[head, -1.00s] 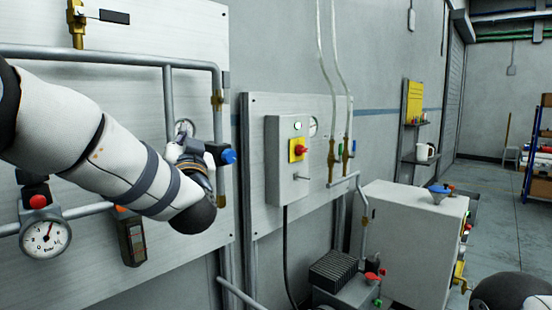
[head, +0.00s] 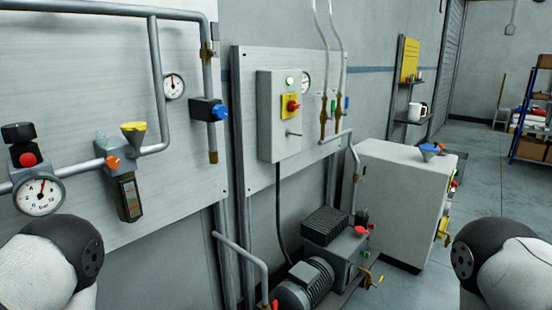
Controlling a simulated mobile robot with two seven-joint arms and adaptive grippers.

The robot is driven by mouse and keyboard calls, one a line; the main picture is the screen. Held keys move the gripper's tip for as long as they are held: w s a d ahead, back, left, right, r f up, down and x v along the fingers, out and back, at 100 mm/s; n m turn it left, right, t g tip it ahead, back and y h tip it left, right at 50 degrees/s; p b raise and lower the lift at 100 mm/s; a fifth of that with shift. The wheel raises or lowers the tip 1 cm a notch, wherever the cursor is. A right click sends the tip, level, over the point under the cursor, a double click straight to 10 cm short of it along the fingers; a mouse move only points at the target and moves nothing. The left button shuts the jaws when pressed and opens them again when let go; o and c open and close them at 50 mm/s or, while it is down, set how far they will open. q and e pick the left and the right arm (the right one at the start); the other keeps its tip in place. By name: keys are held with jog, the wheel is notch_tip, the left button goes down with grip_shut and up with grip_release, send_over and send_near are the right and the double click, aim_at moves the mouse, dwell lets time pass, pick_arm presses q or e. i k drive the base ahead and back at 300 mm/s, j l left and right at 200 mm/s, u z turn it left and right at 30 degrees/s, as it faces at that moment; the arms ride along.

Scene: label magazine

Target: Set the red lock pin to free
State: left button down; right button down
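A red round part (head: 28,159) sits beneath a black knob (head: 18,132) at the far left of the wall panel, just above a pressure gauge marked bar (head: 38,193). It looks like the red lock pin, but no label names it and its setting is too small to read. Other red parts are an orange-red button (head: 112,161) on the pipe and a red rotary switch (head: 293,105) on a yellow plate. Neither gripper is in view. Only parts of my left and right arms show, in the lower corners, clear of the panel.
A yellow funnel cup (head: 133,128) and a blue-knobbed valve (head: 210,110) stick out from the pipes. A motor (head: 305,284) and a white cabinet (head: 400,192) stand on the floor. Open floor (head: 490,180) lies to the right.

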aim_at(28, 160)
jog(key=u, duration=1.3)
